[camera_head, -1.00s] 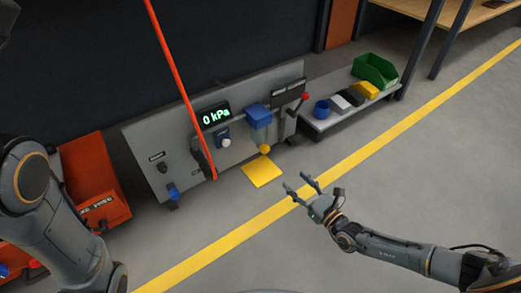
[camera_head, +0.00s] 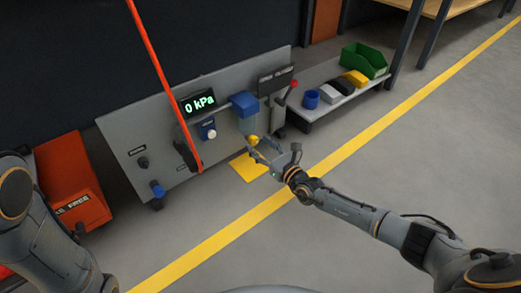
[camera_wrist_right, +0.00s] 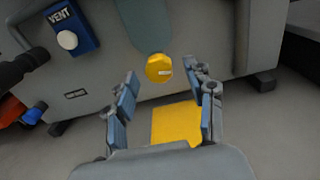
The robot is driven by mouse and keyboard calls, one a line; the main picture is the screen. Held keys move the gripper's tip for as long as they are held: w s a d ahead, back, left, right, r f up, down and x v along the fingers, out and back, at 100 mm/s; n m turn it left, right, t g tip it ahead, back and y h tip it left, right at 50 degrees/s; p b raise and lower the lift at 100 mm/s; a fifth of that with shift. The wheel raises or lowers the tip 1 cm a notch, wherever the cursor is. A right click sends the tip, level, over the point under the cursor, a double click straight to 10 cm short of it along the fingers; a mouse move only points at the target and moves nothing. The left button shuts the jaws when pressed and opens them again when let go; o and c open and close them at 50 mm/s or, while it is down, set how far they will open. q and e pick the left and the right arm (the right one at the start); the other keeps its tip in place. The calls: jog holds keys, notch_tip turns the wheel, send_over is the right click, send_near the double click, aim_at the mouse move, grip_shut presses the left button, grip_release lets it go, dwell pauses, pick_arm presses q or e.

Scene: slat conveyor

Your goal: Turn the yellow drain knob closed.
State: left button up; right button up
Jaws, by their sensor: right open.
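The yellow drain knob (camera_wrist_right: 159,68) sits low on the grey panel in the right wrist view, beneath a translucent bowl. A pale mark on its face points to the right. It also shows in the head view (camera_head: 253,140), below a blue-topped unit (camera_head: 244,103). My right gripper (camera_wrist_right: 129,82) is open and empty, its fingertips just short of the knob, with the knob between and beyond them. In the head view the right gripper (camera_head: 263,147) is close to the knob; I cannot tell any contact. My left gripper is not in view; only my left arm shows.
The panel (camera_head: 133,130) carries a 0 kPa display (camera_head: 198,104) and a white vent button (camera_wrist_right: 67,40). A yellow floor plate (camera_wrist_right: 176,123) lies below the knob. A low shelf (camera_head: 318,112) with bins stands right.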

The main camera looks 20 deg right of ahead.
jog(key=shift+a, duration=0.1)
grip_shut()
jog(key=shift+m, duration=0.3)
jog(key=m, duration=0.3)
jog(key=shift+m, duration=0.3)
jog(key=m, duration=0.3)
jog(key=shift+m, duration=0.3)
jog(key=m, duration=0.3)
jog(key=shift+f+m, duration=0.1)
jog(key=shift+m, duration=0.3)
jog(key=shift+s+m, duration=0.1)
jog(key=shift+m, duration=2)
